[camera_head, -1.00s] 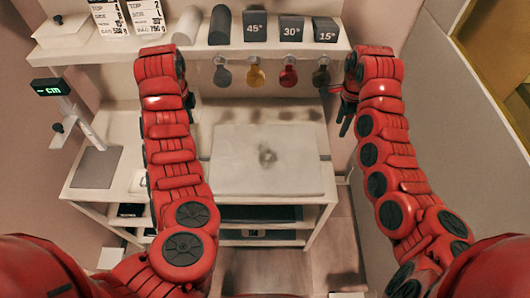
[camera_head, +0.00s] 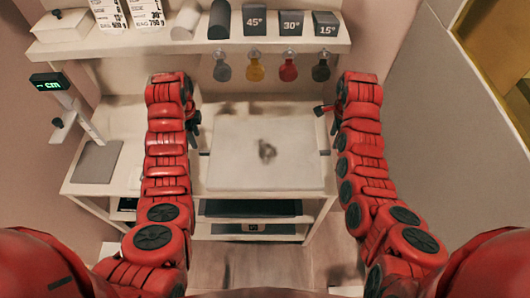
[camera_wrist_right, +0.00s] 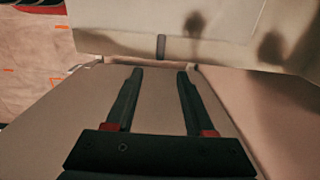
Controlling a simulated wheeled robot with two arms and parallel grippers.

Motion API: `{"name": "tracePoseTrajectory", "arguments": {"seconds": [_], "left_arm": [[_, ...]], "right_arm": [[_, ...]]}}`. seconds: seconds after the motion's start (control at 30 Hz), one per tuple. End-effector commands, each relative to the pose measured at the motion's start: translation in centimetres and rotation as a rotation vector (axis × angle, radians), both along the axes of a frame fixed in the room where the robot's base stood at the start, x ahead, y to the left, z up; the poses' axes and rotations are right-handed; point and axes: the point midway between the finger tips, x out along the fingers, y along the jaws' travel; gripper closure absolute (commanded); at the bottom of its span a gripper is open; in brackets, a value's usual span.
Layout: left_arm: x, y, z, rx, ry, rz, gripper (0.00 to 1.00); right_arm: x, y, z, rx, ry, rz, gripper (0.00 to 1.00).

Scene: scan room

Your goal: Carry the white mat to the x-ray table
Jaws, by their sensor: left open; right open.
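The white mat (camera_head: 235,165), a thick pale slab with a dark smudge in its middle, lies flat on the counter. Small dark tabs show at its left and right edges. My left gripper (camera_head: 194,128) is open beside the mat's left edge, partly hidden by my arm. My right gripper (camera_head: 326,111) is open by the right edge, near the back corner. In the right wrist view the open, empty fingers (camera_wrist_right: 157,72) point at the mat's edge (camera_wrist_right: 230,50) and its dark tab (camera_wrist_right: 161,47), apart from it. The x-ray table is not in view.
A shelf (camera_head: 190,48) above the counter carries wedge blocks, rolls and cards; several coloured round tags hang under it. A scale with a green display (camera_head: 50,82) stands left. Dark flat items (camera_head: 250,208) lie on shelves below. A grey panel (camera_head: 450,130) stands right.

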Motion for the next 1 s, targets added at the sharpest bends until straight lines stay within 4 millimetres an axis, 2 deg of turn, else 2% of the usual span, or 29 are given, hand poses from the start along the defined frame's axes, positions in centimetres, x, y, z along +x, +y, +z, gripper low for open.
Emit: {"name": "tracePoseTrajectory", "arguments": {"seconds": [0.2, 0.4, 0.6, 0.9, 0.93, 1.0], "left_arm": [[-0.2, -0.1, -4.5, -0.001, 0.009, 0.000, 0.46], [-0.1, 0.0, -6.9, 0.000, 0.004, 0.002, 0.46], [-0.1, 0.0, -8.0, 0.000, 0.004, 0.000, 0.46], [-0.1, 0.0, -8.1, 0.001, 0.002, 0.000, 0.46], [-0.1, 0.0, -8.1, 0.001, 0.002, 0.000, 0.48], [-0.1, 0.0, -8.1, 0.001, 0.002, 0.000, 0.61]], "right_arm": [[-0.2, -0.1, -4.4, 0.002, 0.006, -0.001, 0.46], [-0.1, 0.0, -6.9, 0.000, 0.003, 0.000, 0.46], [-0.1, 0.0, -7.9, 0.001, 0.001, -0.001, 0.46], [0.0, 0.0, -8.0, 0.001, 0.000, -0.001, 0.46], [0.0, 0.0, -8.0, 0.001, 0.000, -0.001, 0.48], [0.0, 0.0, -8.0, 0.001, 0.000, -0.001, 0.61]]}}
